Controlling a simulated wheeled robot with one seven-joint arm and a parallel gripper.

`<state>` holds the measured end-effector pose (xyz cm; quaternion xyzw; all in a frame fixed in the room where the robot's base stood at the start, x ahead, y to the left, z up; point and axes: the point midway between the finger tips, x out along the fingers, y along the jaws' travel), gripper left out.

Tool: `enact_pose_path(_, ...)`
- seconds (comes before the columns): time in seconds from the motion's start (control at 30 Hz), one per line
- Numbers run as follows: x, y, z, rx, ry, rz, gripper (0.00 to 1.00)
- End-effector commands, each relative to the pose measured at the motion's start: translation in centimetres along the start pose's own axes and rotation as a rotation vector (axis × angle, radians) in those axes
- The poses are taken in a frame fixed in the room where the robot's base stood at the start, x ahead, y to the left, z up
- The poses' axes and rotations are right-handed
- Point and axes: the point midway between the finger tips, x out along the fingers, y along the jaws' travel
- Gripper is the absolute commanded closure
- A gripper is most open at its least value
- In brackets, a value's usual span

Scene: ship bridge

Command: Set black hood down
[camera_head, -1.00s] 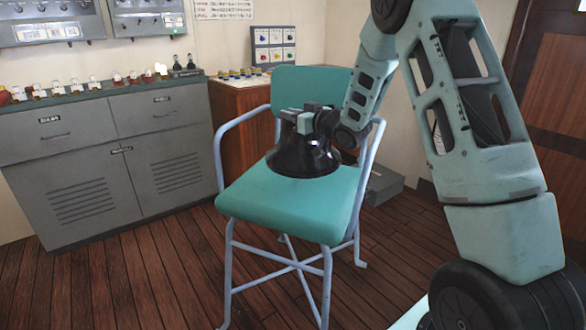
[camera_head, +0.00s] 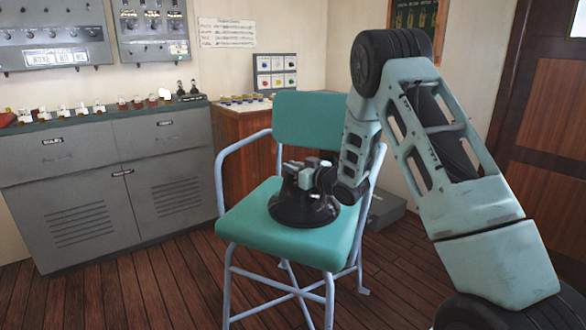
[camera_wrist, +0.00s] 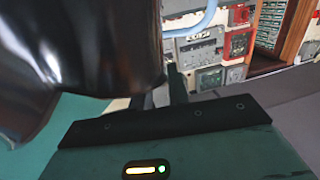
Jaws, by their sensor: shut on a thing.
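The black hood (camera_head: 303,209) is a glossy, flared cone standing upright at the teal seat of the chair (camera_head: 270,244) in the head view. Its wide rim appears to rest on the seat, though exact contact is hard to tell. My gripper (camera_head: 303,172) is at the top of the hood and is shut on it. In the wrist view the hood (camera_wrist: 95,45) fills the upper left, close to the camera, with the teal seat beside it. The fingertips are hard to make out against the dark hood.
The chair has pale blue tubular armrests (camera_head: 243,143) and a teal backrest (camera_head: 309,118) close behind my gripper. A grey cabinet (camera_head: 95,185) stands at the left, and a wooden console (camera_head: 228,125) behind the chair. A grey box (camera_head: 386,209) sits on the floor to the right.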

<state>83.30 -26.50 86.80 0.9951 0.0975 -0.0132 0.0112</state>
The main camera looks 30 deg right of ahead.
Motion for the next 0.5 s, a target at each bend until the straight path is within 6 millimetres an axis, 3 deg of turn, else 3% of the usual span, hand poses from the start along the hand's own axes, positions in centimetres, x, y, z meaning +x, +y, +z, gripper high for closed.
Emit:
enact_pose_path(0.07, 0.03, 0.02, 0.26, -0.001, 0.003, 0.0, 1.0)
enact_pose_path(0.1, 0.0, 0.0, 0.23, 0.0, 0.0, 0.0, 0.72)
enact_pose_path(0.13, 0.0, 0.0, 0.22, 0.0, 0.0, 0.0, 0.63)
enact_pose_path(0.5, -0.01, 0.0, -0.33, 0.0, 0.0, 0.0, 0.61)
